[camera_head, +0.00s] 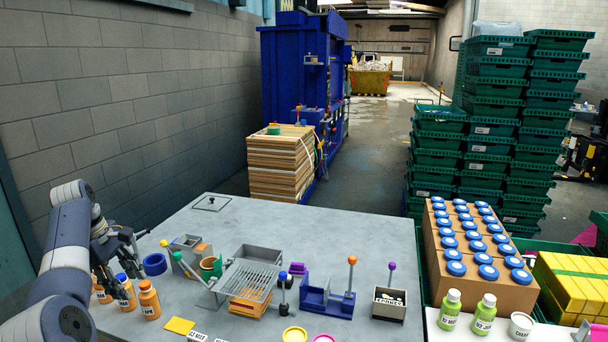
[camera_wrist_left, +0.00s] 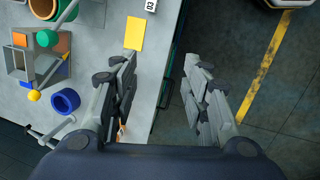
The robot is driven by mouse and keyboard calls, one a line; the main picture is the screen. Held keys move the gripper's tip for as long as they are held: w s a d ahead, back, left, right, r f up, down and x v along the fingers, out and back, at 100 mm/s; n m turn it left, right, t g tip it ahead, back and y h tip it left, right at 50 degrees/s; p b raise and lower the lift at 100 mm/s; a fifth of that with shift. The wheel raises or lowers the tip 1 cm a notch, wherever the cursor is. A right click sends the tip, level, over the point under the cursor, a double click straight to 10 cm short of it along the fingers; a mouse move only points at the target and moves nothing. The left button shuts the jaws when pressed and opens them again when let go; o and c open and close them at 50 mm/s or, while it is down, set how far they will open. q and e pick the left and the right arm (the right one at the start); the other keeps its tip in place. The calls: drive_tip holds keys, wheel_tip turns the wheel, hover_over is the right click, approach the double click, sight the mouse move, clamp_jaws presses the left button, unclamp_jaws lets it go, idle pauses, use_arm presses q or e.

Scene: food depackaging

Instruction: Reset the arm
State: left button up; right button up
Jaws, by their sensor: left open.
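My left arm comes in from the left edge of the head view. My left gripper (camera_head: 128,252) is over the left part of the grey table (camera_head: 180,222), close to several orange bottles (camera_head: 149,300). In the left wrist view the left gripper (camera_wrist_left: 165,65) has its two fingers wide apart, with nothing between them. One finger is over the table's edge and the other over the dark floor. Part of something orange shows behind the nearer finger. My right gripper is in neither view.
A blue ring (camera_head: 155,264), a yellow card (camera_head: 180,325), a metal rack (camera_head: 246,282) and a blue fixture (camera_head: 327,300) are on the table. Green bottles (camera_head: 484,314) and a box of blue-lidded jars (camera_head: 434,262) are at the right. The table's back left is mostly bare.

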use_arm(q)
drive_tip(key=s+a+f+m+y, duration=0.1)
drive_tip(key=s+f+m+y, duration=0.1)
drive_tip(key=s+f, duration=0.35)
drive_tip(key=s+a+f+m+y, duration=0.1)
drive_tip(key=s+a+f, duration=0.1)
drive_tip(key=f, duration=0.6)
drive_tip(key=s+d+f+m+y, duration=0.2)
drive_tip(key=s+d+f+m, duration=0.25)
drive_tip(key=s+f, duration=0.35)
drive_tip(key=s+d+m+t+h, duration=0.15)
drive_tip(key=s+d+m, duration=0.35)
drive_tip(key=s+d, duration=0.65)
drive_tip(key=s+d+m+h, duration=0.2)
drive_tip(key=s+d+m, duration=0.55)
drive_tip(key=s, duration=0.65)
wheel_tip(320, 180, down, 32)
drive_tip(key=s+d+n+g+b, duration=0.1)
drive_tip(key=s+b, duration=0.1)
drive_tip(key=b, duration=0.3)
drive_tip(key=s+a+f+g+b, duration=0.1)
drive_tip(key=s+f+b, duration=0.3)
drive_tip(key=s+f, duration=1.3)
drive_tip(key=shift+a+f, duration=0.8)
drive_tip(key=shift+f, duration=0.1)
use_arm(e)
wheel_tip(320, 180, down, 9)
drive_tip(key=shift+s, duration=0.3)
